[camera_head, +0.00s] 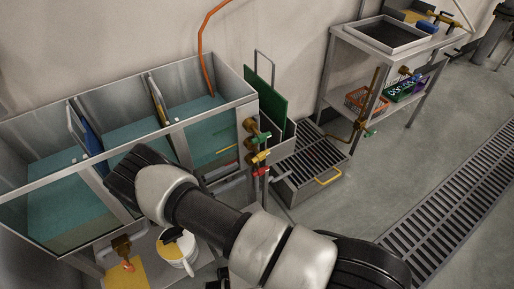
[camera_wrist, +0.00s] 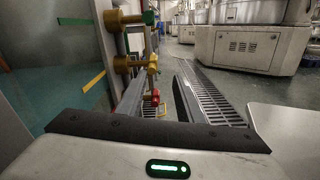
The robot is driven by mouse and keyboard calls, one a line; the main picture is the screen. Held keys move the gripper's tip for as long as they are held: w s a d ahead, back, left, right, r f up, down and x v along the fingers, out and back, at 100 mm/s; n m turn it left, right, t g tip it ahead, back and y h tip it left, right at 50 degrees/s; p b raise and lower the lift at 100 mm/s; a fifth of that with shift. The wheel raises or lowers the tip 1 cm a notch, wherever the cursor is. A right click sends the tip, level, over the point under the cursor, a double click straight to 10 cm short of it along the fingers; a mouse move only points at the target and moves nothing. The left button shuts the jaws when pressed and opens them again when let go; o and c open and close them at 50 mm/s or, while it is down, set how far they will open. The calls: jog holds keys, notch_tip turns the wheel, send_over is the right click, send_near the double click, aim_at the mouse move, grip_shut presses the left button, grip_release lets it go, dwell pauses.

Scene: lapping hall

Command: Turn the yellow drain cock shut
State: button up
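The yellow drain cock (camera_head: 260,157) is on the right end of the tank bench, between a green cock (camera_head: 261,138) above and a red cock (camera_head: 261,171) below. In the wrist view the yellow cock (camera_wrist: 152,64) is ahead, past my gripper's edge, with a brass body and a pipe behind it. The green (camera_wrist: 149,18) and red (camera_wrist: 155,97) cocks show there too. Whether its handle lies along or across the pipe is unclear. My gripper (camera_wrist: 155,134) shows only as a dark bar and pale housing, apart from the cock; its fingers are not visible.
The water tanks (camera_head: 222,112) stand left of the cocks. A slatted metal grate box (camera_head: 310,168) with a yellow handle stands right of them. A white pail (camera_head: 177,262) is below the tanks. A floor drain grating (camera_head: 450,215) and open floor lie at right.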

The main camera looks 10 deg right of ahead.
aim_at(261, 156)
jog(key=w+x, duration=0.1)
jog(key=x, duration=1.5)
jog(key=shift+w+r+n+t+b, duration=0.3)
jog(key=shift+w+r+b, duration=0.05)
jog(key=shift+w+r, duration=0.1)
